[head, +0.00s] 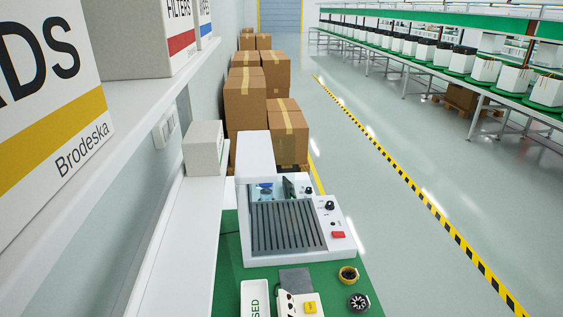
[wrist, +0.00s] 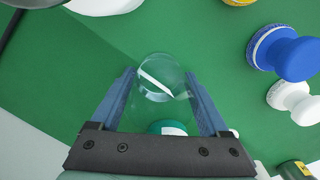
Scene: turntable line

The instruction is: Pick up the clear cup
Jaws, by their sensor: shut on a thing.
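The clear cup (wrist: 152,100) shows in the wrist view as a transparent shape with a bright rim and a white highlight. It lies between the two blue fingers of my gripper (wrist: 160,76), which is shut on it. Its lower part is hard to make out against the green surface (wrist: 60,85). A dark green round thing with a white patch (wrist: 167,128) shows through or just behind the cup, close to the gripper's palm. I cannot make out the cup or my gripper in the head view.
In the wrist view, a blue knobbed thing (wrist: 290,55) and a white one (wrist: 293,103) stand at the right. A white round thing (wrist: 103,4) is at the top. In the head view, a white machine (head: 335,245) stands on the green bench (head: 228,255), beside a shelf at the left.

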